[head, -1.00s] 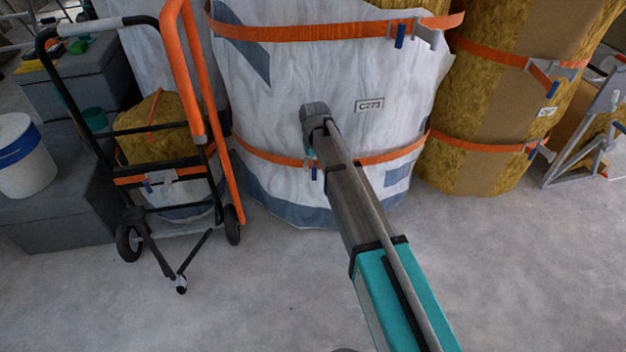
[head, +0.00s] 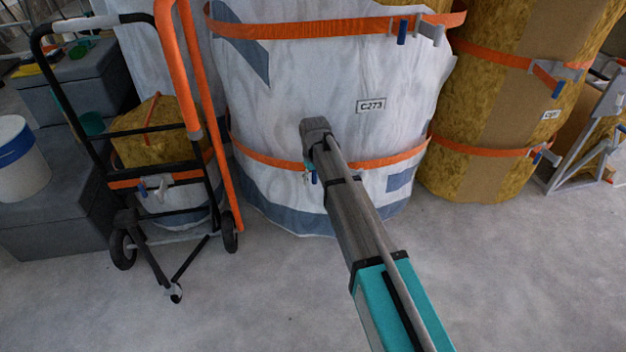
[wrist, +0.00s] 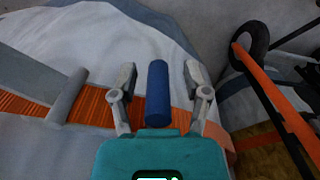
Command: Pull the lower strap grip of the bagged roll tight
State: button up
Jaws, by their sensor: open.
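The bagged roll (head: 300,90) is a large roll in white plastic with the label C273, in the middle of the head view. Its lower orange strap (head: 265,156) runs around it near the floor. The blue strap grip (wrist: 157,93) stands between the two fingers of my gripper (wrist: 157,85) in the wrist view. The fingers are open, with a gap on each side of the grip. A grey buckle bar (wrist: 67,97) lies on the strap (wrist: 20,106) to the left.
A black and orange hand truck (head: 190,70) stands close on the left; its wheel (wrist: 250,45) and orange tube show at the right of the wrist view. A yellow strapped roll (head: 480,105) stands on the right. The floor (head: 250,300) in front is clear.

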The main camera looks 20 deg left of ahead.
grip_shut()
jog(key=shift+s, duration=0.1)
jog(key=s+d, duration=0.3)
jog(key=s, duration=0.7)
jog(key=shift+s+d, duration=0.35)
jog(key=shift+s, duration=0.05)
jog(key=shift+c, duration=0.2)
grip_release()
jog(key=shift+o, duration=0.2)
jog(key=shift+w, duration=0.15)
